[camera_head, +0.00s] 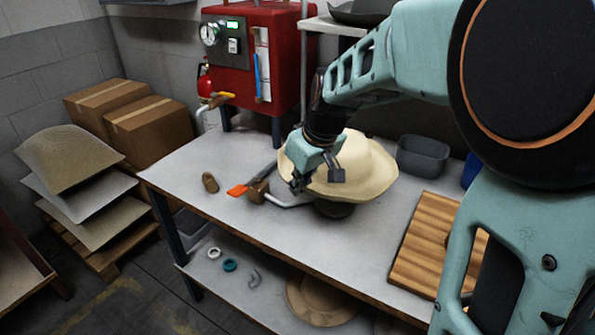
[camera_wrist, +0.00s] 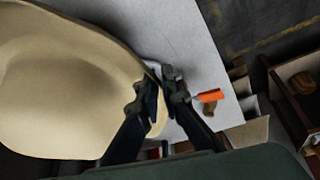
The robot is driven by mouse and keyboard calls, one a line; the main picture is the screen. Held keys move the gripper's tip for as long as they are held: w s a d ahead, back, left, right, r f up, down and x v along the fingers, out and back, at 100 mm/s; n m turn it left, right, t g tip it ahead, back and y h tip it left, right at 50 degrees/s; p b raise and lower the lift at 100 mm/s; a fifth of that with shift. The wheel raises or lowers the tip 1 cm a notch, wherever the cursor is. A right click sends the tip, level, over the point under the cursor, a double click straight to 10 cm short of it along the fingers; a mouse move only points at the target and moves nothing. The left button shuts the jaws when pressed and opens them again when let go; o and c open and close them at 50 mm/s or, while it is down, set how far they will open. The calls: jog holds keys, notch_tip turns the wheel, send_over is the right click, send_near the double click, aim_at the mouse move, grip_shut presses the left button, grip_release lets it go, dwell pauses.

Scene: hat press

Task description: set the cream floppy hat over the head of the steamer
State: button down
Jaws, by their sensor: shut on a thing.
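The cream floppy hat (camera_head: 352,166) is above the middle of the table, its brim spread wide and roughly level. My gripper (camera_head: 310,182) is at the left side of the hat and shut on its brim. In the wrist view the hat (camera_wrist: 62,85) fills the left side, with its brim edge between the fingers of my gripper (camera_wrist: 160,88). A dark rounded base (camera_head: 334,208) shows just under the hat, with a pale curved pipe (camera_head: 290,203) beside it. I take these for parts of the steamer; its head is not visible. I cannot tell whether the hat rests on it.
An orange-handled tool (camera_head: 240,190) and a brown block (camera_head: 258,191) lie left of the hat. A small brown object (camera_head: 210,182) lies farther left. A grey bin (camera_head: 422,157) and a wooden board (camera_head: 420,250) are on the right. A red boiler (camera_head: 250,55) stands behind.

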jog(key=shift+f, duration=0.15)
jog(key=c, duration=2)
grip_release()
jog(key=shift+c, duration=0.2)
jog(key=v, duration=0.7)
jog(key=shift+r, duration=0.2)
jog(key=shift+s, duration=0.1)
